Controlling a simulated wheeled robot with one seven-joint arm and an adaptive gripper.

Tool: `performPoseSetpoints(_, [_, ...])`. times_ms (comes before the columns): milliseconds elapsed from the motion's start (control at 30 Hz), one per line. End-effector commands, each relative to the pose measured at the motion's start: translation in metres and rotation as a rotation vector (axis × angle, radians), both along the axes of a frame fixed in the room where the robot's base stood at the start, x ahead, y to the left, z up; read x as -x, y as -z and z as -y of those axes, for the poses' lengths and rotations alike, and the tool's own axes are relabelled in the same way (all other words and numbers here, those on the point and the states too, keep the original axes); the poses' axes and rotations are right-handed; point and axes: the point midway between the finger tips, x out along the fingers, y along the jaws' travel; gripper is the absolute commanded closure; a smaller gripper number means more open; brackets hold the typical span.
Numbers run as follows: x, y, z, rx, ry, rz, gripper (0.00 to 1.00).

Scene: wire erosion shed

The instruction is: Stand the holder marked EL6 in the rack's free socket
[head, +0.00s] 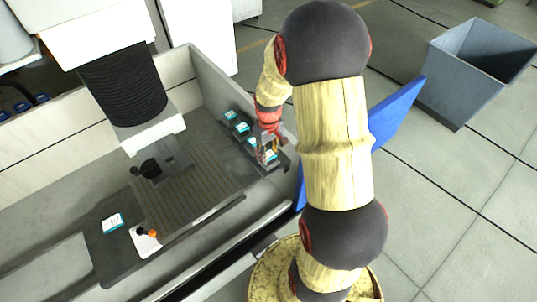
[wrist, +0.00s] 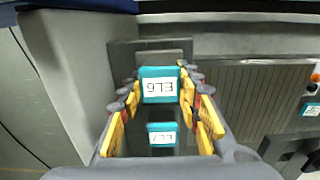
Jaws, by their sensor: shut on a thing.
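My gripper (wrist: 159,88) is shut on a teal holder (wrist: 159,72). Its white label is upside down in the wrist view and appears to read EL6. In the head view my gripper (head: 267,150) is over the near end of the dark rack (head: 282,163). The rack (wrist: 122,60) also shows beneath the held holder in the wrist view. Another teal holder (wrist: 162,138) sits in the rack and looks lower than the held one. More teal holders (head: 231,115) stand in the rack's far part. I cannot tell whether the held holder's lower end is in a socket; it is hidden.
A slatted plate (head: 190,190) lies beside the rack. A loose teal-labelled holder (head: 112,223) and a white item with an orange knob (head: 146,240) lie further left. The trough wall (head: 215,85) rises close to the rack. A grey bin (head: 470,70) stands on the floor.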

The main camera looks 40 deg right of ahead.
Motion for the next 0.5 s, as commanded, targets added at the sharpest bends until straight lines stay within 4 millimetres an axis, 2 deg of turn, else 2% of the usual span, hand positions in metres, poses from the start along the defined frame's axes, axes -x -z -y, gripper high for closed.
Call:
performPoseSetpoints(33, [-0.0006,-0.0007,0.0003,0.001,0.000,0.001,1.00])
performPoseSetpoints(67, [-0.0005,-0.0007,0.0003,0.001,0.000,0.001,0.65])
performPoseSetpoints(400, [-0.0001,-0.0002,0.0001,0.000,0.000,0.000,0.45])
performPoseSetpoints(500, [-0.0001,-0.0001,0.0000,0.000,0.000,0.000,0.45])
